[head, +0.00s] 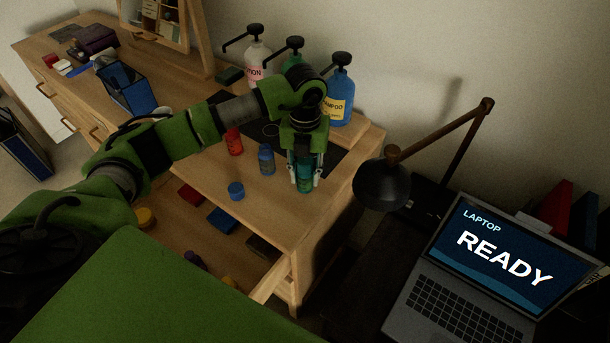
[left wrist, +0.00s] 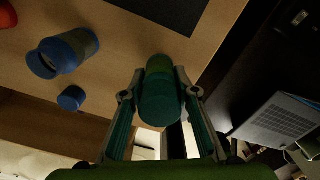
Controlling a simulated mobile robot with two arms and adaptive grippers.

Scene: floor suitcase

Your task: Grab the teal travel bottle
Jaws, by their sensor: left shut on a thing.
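The teal travel bottle (head: 305,179) stands upright near the front right corner of the wooden dresser top. My left gripper (head: 304,182) comes down over it from above, with one finger on each side. In the left wrist view the teal bottle (left wrist: 160,97) sits between the two fingers of the left gripper (left wrist: 160,95), which are closed against its sides. The bottle's upper part is partly hidden by the gripper in the head view. My right gripper is in neither view.
A blue bottle (head: 266,159) and a red bottle (head: 234,142) stand left of the teal one, with a blue cap (head: 236,190) in front. Large pump bottles, including a blue shampoo (head: 340,97), stand behind. An open drawer, a lamp (head: 381,185) and a laptop (head: 480,262) are nearby.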

